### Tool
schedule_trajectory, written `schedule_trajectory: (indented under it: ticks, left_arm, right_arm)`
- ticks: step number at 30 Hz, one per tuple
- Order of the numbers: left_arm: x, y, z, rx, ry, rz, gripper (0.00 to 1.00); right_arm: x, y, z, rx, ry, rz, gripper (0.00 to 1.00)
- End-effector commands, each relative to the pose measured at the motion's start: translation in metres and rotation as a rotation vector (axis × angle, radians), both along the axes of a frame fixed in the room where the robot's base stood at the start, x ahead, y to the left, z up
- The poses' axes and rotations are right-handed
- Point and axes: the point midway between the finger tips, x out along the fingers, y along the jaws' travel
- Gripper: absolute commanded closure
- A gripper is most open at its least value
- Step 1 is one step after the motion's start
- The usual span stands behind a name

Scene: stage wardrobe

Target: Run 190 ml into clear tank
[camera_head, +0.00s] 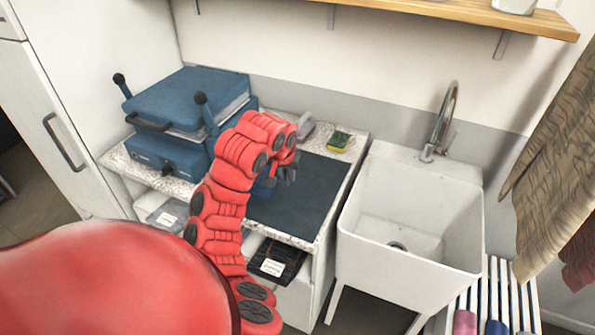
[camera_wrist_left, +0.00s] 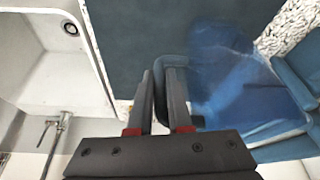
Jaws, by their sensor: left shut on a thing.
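The clear tank (camera_wrist_left: 225,70) looks translucent blue in the left wrist view, with a handle (camera_wrist_left: 172,62) on its left side. My left gripper (camera_wrist_left: 160,85) is shut on this handle. In the head view the gripper (camera_head: 286,172) is over the counter, and only a small blue part of the tank (camera_head: 264,187) shows behind it. A water level in the tank cannot be made out. The tap (camera_head: 441,125) rises behind the white sink (camera_head: 460,235), to the right of the counter. No water stream shows. My right gripper is out of view.
A dark mat (camera_head: 300,205) covers much of the counter. A blue press (camera_head: 185,100) stands at its left, and a yellow-green sponge (camera_head: 339,140) lies at the back. A slatted rack (camera_head: 515,290) and hanging clothes (camera_head: 555,160) are right of the sink. The sink basin is empty.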

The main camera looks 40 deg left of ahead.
Motion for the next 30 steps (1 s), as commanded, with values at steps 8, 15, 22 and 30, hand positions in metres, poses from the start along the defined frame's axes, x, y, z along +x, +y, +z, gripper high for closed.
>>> schedule_trajectory:
  ticks: [8,15,22,30]
  left_arm:
    - [-0.031,0.004,0.003,0.003,-0.001,-0.001,1.0]
    - [-0.048,0.005,0.005,0.0,-0.002,-0.002,1.0]
    - [-0.056,0.005,0.006,0.0,-0.001,-0.001,1.0]
    - [-0.058,0.005,0.006,0.0,0.0,-0.001,1.0]
  right_arm:
    - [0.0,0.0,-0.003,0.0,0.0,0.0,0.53]
    - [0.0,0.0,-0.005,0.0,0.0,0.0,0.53]
    - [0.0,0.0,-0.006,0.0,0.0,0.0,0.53]
    - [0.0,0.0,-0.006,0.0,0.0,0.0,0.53]
